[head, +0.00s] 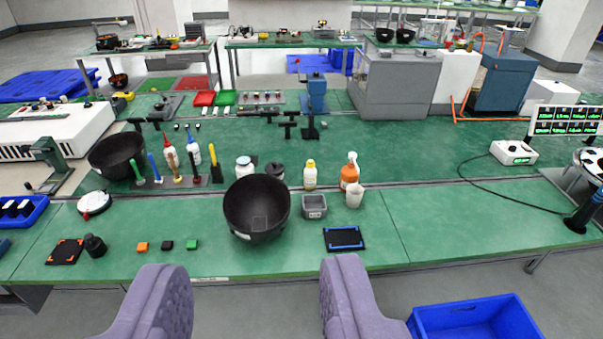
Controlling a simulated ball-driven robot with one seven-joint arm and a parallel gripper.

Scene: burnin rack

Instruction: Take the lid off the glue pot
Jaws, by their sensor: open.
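My gripper (258,270) is open and empty; its two purple padded fingers show at the bottom, in front of the green bench (290,262). I cannot tell for sure which vessel is the glue pot. A small white jar (245,168) with a pale, greyish top stands behind the large black bowl (256,208), which hides its lower part. A small dark pot (275,171) with a dark top stands just right of it. Both look closed and upright, and my gripper is well short of both. A small black knobbed pot (95,245) stands at the front left.
A grey square container (314,207), a white cup (354,195), an orange bottle (349,172) and a yellow-capped bottle (310,175) stand right of the bowl. A tool rack (178,181) is on the left. The bench's front right is clear. A blue crate (475,318) is below.

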